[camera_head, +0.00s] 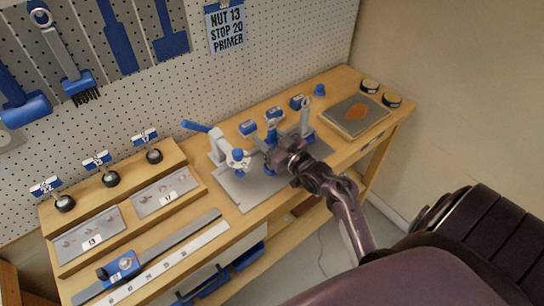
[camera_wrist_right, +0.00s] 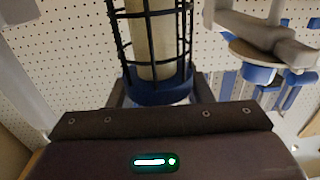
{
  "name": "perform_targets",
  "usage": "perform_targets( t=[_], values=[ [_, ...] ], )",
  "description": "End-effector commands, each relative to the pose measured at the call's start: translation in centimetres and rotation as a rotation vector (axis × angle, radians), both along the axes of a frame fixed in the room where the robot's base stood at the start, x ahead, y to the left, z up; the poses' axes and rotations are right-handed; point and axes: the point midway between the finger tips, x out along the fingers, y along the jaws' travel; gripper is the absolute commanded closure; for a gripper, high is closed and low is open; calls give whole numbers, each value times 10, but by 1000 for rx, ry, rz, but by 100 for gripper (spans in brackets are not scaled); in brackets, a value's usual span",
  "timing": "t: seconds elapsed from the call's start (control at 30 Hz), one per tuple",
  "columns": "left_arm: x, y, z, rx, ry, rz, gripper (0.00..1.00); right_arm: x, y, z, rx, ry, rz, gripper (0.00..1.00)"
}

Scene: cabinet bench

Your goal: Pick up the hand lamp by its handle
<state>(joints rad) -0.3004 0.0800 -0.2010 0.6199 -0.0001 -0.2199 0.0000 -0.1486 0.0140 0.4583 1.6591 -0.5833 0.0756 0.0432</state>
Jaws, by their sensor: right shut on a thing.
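The hand lamp has a pale tube inside a dark wire cage above a blue collar, close in front of my palm in the right wrist view (camera_wrist_right: 153,45). In the head view I take it to be the pale upright piece with a hook (camera_head: 305,118), just behind my right gripper (camera_head: 284,155). My right gripper is shut on the lamp. Its palm hides the lamp's handle and the fingertips, so I cannot tell whether the lamp touches the bench. My left gripper is out of view.
A white lever press with a blue handle (camera_head: 222,146) stands close to the left of my gripper on a grey plate (camera_head: 248,196). Small blue blocks (camera_head: 274,115) lie behind. A tray with an orange patch (camera_head: 357,115) and round tins (camera_head: 370,85) are at the right end.

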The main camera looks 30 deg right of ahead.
Motion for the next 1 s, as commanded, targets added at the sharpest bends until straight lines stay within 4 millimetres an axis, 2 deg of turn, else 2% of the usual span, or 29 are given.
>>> perform_targets(
  t=[0.03,0.17,0.47,0.63,0.77,1.0],
  values=[
    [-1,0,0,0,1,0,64,0,0,0,0,0,0,84],
    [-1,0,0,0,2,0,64,0,0,0,0,0,0,100],
    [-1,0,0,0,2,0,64,0,0,3,-1,-3,0,100],
    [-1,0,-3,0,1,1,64,0,0,16,-2,-5,1,100],
    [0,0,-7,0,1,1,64,0,0,40,-5,-8,1,100],
    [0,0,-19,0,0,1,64,0,0,112,-8,-9,1,100]
  ],
)
